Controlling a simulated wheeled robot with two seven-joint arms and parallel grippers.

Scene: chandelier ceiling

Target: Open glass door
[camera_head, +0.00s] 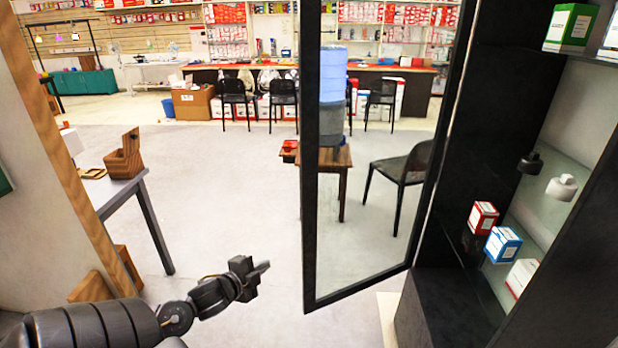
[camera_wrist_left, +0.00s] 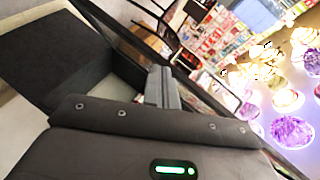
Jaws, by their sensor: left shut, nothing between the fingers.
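The glass door (camera_head: 312,180) is a tall clear pane in a black frame. It stands swung out from the black cabinet (camera_head: 450,300) on the right in the head view, with a wide opening between its free edge and the cabinet interior. My left gripper (camera_head: 262,268) is shut and empty, to the left of the door's lower free edge and apart from it in the picture. Its closed fingers (camera_wrist_left: 163,88) also show in the left wrist view, with a dark frame edge running diagonally behind them. My right gripper is not in view.
Small boxes, including a blue one (camera_head: 503,245) and a red one (camera_head: 482,218), sit inside the cabinet. A table with a wooden holder (camera_head: 124,155) stands at left. A black chair (camera_head: 405,170) and a water dispenser (camera_head: 333,75) show through the glass. The floor left of the door is clear.

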